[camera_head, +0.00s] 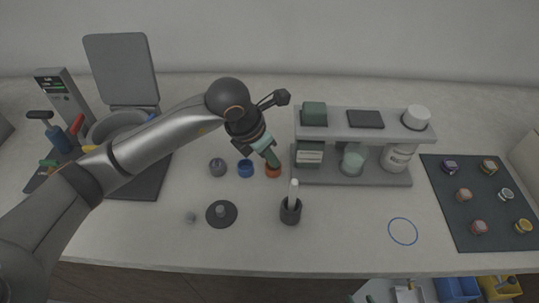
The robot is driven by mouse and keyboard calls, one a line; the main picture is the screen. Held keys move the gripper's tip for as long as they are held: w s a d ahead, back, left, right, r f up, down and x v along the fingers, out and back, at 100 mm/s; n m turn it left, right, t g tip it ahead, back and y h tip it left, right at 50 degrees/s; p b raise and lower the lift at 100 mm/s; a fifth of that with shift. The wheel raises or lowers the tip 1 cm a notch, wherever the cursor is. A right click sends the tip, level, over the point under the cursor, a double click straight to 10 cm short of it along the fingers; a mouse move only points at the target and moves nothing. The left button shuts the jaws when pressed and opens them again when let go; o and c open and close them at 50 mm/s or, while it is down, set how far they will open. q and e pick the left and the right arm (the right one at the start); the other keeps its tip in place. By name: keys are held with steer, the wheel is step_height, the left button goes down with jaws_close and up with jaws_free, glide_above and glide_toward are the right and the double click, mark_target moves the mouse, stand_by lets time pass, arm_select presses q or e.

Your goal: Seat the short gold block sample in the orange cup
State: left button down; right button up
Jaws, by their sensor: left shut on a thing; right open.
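The orange cup (273,171) stands on the bench, to the right of a blue cup (246,168). My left gripper (272,161) reaches down from the upper left, with its fingertips right over the orange cup and covering part of it. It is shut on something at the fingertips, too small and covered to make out. I cannot tell whether this is the short gold block sample, or whether it touches the cup. My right gripper is not in view.
A grey cup (217,167) stands left of the blue one. A grey shelf (350,179) with jars and boxes is close on the right. A dark holder (290,212) with a white stick and a round dark base (221,213) stand in front. A blue ring (403,231) surrounds bare bench.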

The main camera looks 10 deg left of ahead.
stand_by(0.7)
arm_select(q)
steer(key=c, duration=0.5)
jaws_free()
steer(key=shift+r, duration=0.1)
stand_by(0.4)
step_height(320, 180, up, 7)
steer(key=p, duration=0.3)
steer(key=shift+p, duration=0.35)
stand_by(0.3)
stand_by(0.5)
